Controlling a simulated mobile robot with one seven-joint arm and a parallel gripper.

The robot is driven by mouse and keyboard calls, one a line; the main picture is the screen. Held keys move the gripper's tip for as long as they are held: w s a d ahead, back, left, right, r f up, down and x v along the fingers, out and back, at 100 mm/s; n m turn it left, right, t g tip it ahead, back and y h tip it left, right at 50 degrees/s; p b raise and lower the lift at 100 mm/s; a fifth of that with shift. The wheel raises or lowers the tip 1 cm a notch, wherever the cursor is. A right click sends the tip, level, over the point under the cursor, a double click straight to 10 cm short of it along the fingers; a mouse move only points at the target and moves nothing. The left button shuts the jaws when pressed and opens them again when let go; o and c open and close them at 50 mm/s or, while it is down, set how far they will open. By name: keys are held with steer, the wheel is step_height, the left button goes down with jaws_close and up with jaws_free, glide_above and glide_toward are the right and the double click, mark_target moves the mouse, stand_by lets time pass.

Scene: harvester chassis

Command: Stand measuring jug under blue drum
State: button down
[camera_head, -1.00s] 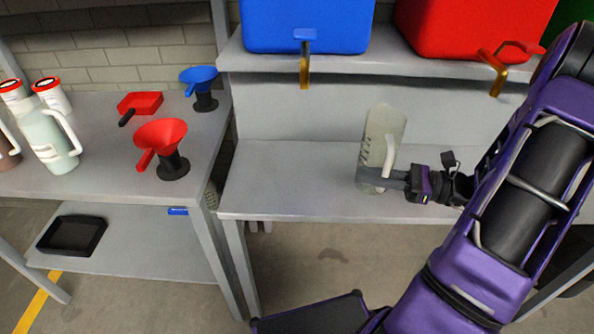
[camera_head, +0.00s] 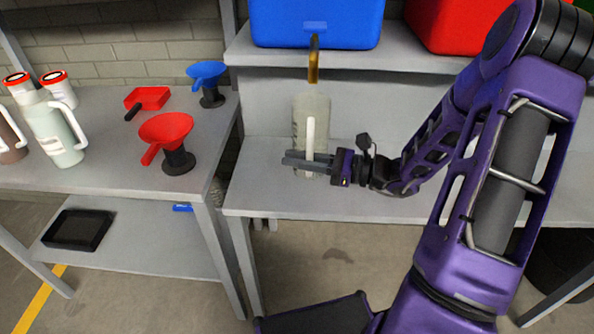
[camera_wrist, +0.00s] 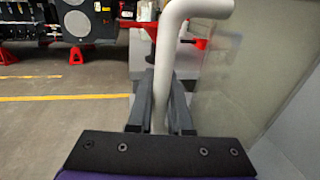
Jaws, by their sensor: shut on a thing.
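The clear measuring jug (camera_head: 302,110) stands about upright over the grey lower shelf, below the blue drum (camera_head: 315,22). My gripper (camera_head: 300,162) is shut on its white handle (camera_head: 311,138). In the wrist view the handle (camera_wrist: 165,70) runs down between my fingers (camera_wrist: 160,105), and the jug's translucent wall (camera_wrist: 235,85) fills the right side. The blue drum's brass spout (camera_head: 314,60) hangs just above the jug's top. I cannot tell whether the jug's base touches the shelf.
A red drum (camera_head: 455,22) stands to the right on the upper shelf. The lower shelf (camera_head: 440,198) is clear to the right.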

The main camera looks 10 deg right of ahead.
steer(key=shift+f+b, duration=0.45)
steer(key=shift+f, duration=1.35)
steer(key=c, duration=0.8)
jaws_free()
steer(key=shift+c, duration=0.2)
steer(key=p, duration=0.1)
glide_toward(307, 173)
steer(key=shift+w+f, duration=0.15)
steer(key=shift+w, duration=0.25)
